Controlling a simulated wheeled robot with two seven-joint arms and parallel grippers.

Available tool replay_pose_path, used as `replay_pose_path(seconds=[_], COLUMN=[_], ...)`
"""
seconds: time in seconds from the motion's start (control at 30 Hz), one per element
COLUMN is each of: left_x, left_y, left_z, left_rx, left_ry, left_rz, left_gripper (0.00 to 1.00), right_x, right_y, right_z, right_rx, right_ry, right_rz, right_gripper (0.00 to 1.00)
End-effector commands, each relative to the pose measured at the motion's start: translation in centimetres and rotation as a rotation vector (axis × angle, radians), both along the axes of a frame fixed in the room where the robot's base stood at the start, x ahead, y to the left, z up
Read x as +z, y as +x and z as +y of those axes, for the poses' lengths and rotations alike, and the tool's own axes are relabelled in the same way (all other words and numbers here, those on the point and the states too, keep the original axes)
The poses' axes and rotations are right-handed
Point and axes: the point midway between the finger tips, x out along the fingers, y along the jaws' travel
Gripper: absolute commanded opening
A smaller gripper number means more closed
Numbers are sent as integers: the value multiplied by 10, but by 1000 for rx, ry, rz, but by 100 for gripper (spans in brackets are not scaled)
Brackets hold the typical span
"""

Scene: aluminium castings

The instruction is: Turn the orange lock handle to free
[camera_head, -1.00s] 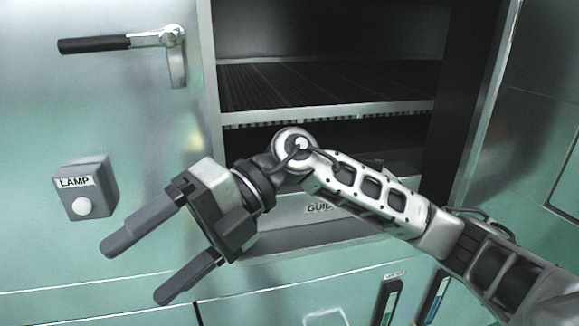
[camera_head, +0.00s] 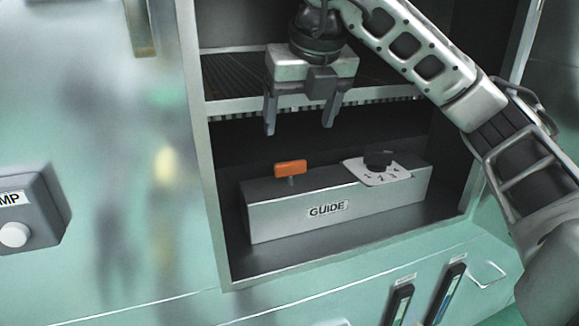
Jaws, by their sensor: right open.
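The orange lock handle (camera_head: 290,168) is a small bar on a short post, on top of the left part of a grey box labelled GUIDE (camera_head: 290,211). The box stands on the floor of the open cabinet compartment. My right gripper (camera_head: 299,128) points downward above the orange handle, fingers spread on either side of it in the picture. It is open and empty, apart from the handle. My left gripper is out of view.
A black knob (camera_head: 378,158) on a numbered white plate sits on the box's right part. A slatted shelf (camera_head: 225,108) lies behind my gripper. Black handles (camera_head: 398,304) are at the lower right.

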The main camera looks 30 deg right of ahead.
Motion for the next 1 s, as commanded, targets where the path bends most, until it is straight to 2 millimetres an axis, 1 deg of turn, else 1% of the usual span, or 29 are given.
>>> replay_pose_path(seconds=[0.03,0.1,0.17,0.3,0.43,0.6,0.9,0.93,0.97,1.0], left_x=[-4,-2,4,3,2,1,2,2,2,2], left_y=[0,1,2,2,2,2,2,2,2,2], left_z=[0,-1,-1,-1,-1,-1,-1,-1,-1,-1], left_rx=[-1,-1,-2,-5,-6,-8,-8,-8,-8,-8], left_ry=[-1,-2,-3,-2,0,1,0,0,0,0], left_rz=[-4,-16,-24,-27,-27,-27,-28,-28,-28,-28], left_gripper=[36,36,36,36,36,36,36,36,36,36], right_x=[-16,-30,-39,-64,-81,-92,-95,-95,-95,-94], right_y=[4,10,15,25,32,37,38,38,38,38], right_z=[-1,-2,-4,-6,-8,-9,-9,-9,-9,-9], right_rx=[1,0,-2,1,0,2,3,3,3,3], right_ry=[1,1,0,0,0,1,1,1,1,1], right_rz=[5,5,4,3,2,0,0,0,0,0], right_gripper=[76,76,76,76,76,76,76,74,65,54])
